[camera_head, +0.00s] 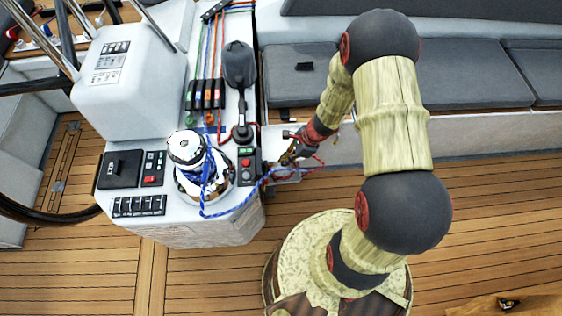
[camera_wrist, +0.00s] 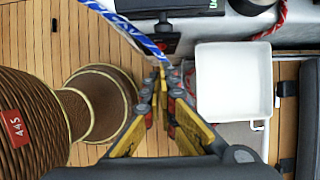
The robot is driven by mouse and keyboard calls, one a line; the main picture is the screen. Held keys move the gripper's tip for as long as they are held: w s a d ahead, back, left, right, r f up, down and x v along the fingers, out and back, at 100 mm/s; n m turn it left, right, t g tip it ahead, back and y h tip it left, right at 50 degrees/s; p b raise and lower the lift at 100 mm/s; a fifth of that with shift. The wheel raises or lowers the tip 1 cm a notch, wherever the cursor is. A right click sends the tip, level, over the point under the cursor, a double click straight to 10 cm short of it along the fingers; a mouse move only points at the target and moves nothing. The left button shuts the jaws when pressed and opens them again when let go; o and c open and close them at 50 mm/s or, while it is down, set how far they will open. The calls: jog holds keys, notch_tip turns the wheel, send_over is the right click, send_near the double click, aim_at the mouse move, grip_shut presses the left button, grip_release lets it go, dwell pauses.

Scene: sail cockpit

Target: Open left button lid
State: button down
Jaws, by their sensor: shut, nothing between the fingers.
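A small black panel with red and white buttons (camera_head: 153,168) sits on the left part of the white console (camera_head: 190,228). Another black panel with a red and a green button (camera_head: 246,164) sits at the console's right edge. I cannot make out a separate lid on either panel. My gripper (camera_head: 290,155) is just right of the right-hand panel, in the head view. In the wrist view my gripper (camera_wrist: 163,72) has its fingertips together with nothing held, near a blue and white rope (camera_wrist: 130,28).
A winch (camera_head: 187,148) with blue rope stands between the panels; the rope runs rightward past my gripper. A black lever (camera_head: 239,68) stands behind the right-hand panel. A white square tray-like piece (camera_wrist: 232,80) lies right of my fingers. Grey bench cushions (camera_head: 462,75) line the back.

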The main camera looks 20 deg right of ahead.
jog(key=w+p+v, duration=0.1)
jog(key=p+v, duration=0.1)
jog(key=v, duration=0.7)
jog(key=shift+s+r, duration=0.35)
jog(key=shift+r, duration=0.1)
jog(key=shift+a, duration=0.2)
